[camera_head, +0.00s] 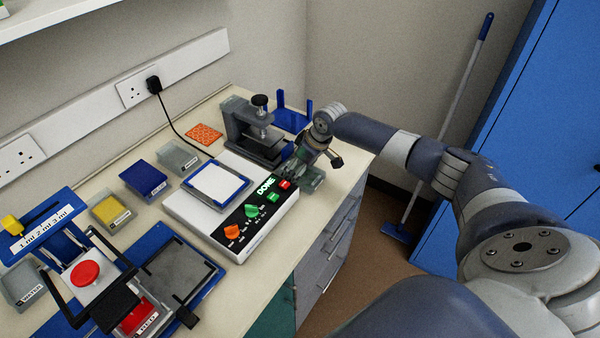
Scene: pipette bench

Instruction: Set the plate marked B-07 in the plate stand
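A blue holder with upright posts (290,120), possibly the plate stand, is behind the gripper. No B-07 marking is readable. My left gripper is not in view.
The white control box (190,206) with coloured knobs and a "DONE" display carries a white-topped blue plate (217,184). Blue, yellow and grey boxes stand left of it. A pipetting rig with a red button (84,273) fills the lower left. An orange mat (204,134) lies at the back.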

